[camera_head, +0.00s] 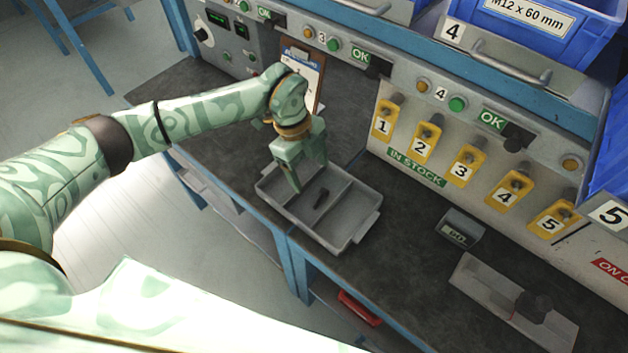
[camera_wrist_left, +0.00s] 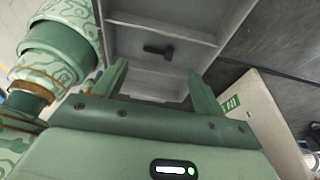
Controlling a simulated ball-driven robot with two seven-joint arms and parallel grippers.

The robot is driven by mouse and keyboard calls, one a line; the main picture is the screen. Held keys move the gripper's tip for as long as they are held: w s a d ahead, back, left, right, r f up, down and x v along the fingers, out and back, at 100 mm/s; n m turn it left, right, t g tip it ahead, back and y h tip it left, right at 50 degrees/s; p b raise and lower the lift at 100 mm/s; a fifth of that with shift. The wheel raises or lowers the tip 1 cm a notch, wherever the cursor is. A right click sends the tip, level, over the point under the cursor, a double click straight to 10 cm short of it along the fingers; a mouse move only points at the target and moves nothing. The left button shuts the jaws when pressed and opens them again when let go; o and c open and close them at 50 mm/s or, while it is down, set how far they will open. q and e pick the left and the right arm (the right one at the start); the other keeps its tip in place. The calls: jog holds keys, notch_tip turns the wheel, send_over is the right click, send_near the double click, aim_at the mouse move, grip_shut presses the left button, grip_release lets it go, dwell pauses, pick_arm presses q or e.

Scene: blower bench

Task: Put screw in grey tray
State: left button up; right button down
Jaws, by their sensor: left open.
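The grey tray (camera_head: 352,217) sits on the dark bench top and is split by dividers into compartments. A dark screw (camera_head: 321,198) lies in its middle compartment. The left wrist view also shows the screw (camera_wrist_left: 158,51) on the floor of the tray (camera_wrist_left: 185,14), between two dividers. My left gripper (camera_head: 308,178) points down over the tray's far left part, with its fingers apart and nothing between them. The left wrist view shows both open fingertips (camera_wrist_left: 157,80), with the screw beyond them and apart from them. My right gripper is not in view.
A small box marked 60 (camera_head: 460,228) and a grey holder with a dark knob (camera_head: 513,303) stand to the right. Yellow numbered tags (camera_head: 466,165) hang along the back panel. A clipboard (camera_head: 303,75) leans behind my left gripper. Blue bins (camera_head: 545,22) sit above.

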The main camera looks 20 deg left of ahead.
pick_arm(q)
jog(key=p+v, duration=0.1)
jog(key=v, duration=0.4)
jog(key=shift+a+r, duration=0.1)
dwell(0.3)
